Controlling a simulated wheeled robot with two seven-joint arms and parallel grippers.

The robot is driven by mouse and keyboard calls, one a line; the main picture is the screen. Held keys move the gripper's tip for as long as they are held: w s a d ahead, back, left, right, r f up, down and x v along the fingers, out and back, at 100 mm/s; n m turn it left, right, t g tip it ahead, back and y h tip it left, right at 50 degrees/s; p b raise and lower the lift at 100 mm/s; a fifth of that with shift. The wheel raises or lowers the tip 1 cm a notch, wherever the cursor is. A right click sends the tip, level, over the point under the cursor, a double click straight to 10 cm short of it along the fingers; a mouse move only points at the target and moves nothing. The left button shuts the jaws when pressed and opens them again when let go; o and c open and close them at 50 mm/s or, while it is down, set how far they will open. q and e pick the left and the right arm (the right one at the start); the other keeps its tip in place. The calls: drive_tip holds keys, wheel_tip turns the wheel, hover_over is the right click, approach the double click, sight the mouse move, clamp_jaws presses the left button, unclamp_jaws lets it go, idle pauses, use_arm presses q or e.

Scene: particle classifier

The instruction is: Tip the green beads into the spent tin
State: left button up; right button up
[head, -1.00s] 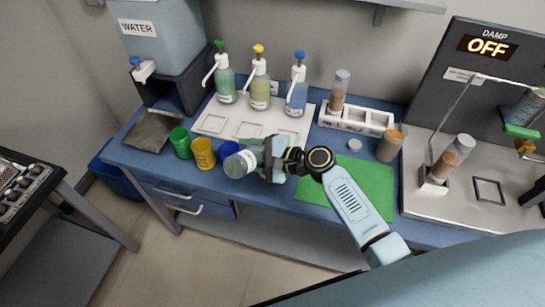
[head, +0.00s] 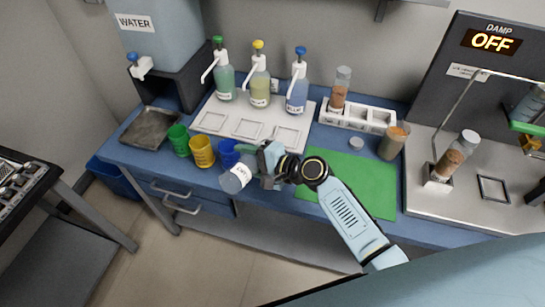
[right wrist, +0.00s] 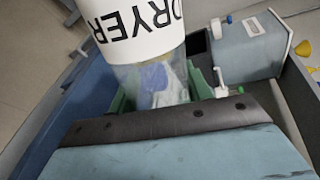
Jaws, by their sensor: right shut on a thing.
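My right gripper (head: 262,166) is shut on a clear jar (head: 236,179) with a white label reading "DRYER" in the right wrist view (right wrist: 135,30). The jar is tilted, just in front of the blue tin (head: 228,151), near the bench's front edge. No green beads can be made out; the label hides much of the jar. A green tin (head: 179,139) and a yellow tin (head: 202,151) stand left of the blue one. I cannot read which tin is the spent one. My left gripper is out of view.
A metal pan (head: 149,128) lies left of the tins. The bench front drops to the floor.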

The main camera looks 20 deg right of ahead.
drive_tip(key=f+n+b, duration=0.2)
drive_tip(key=f+n+t+h+b, duration=0.1)
drive_tip(key=f+n+b, duration=0.1)
drive_tip(key=b, duration=0.1)
drive_tip(key=s+a+f+n+t+h+b, duration=0.1)
drive_tip(key=f+b, duration=0.2)
drive_tip(key=shift+a+n, duration=0.1)
drive_tip(key=shift+n, duration=0.3)
drive_tip(key=shift+w+d+r+n+t+h, duration=0.1)
drive_tip(key=shift+d+r+n+t+h, duration=0.15)
drive_tip(key=shift+n, duration=0.35)
wheel_tip(320, 180, up, 3)
drive_tip(key=n+t, duration=0.1)
drive_tip(key=n, duration=0.2)
drive_tip(key=n+t, duration=0.1)
drive_tip(key=n, duration=0.2)
drive_tip(key=n+t+p, duration=0.1)
drive_tip(key=n, duration=0.2)
drive_tip(key=shift+a+r+n+t+h, duration=0.1)
drive_tip(key=shift+r+n+t+h, duration=0.05)
drive_tip(key=shift+n+t+h, duration=0.2)
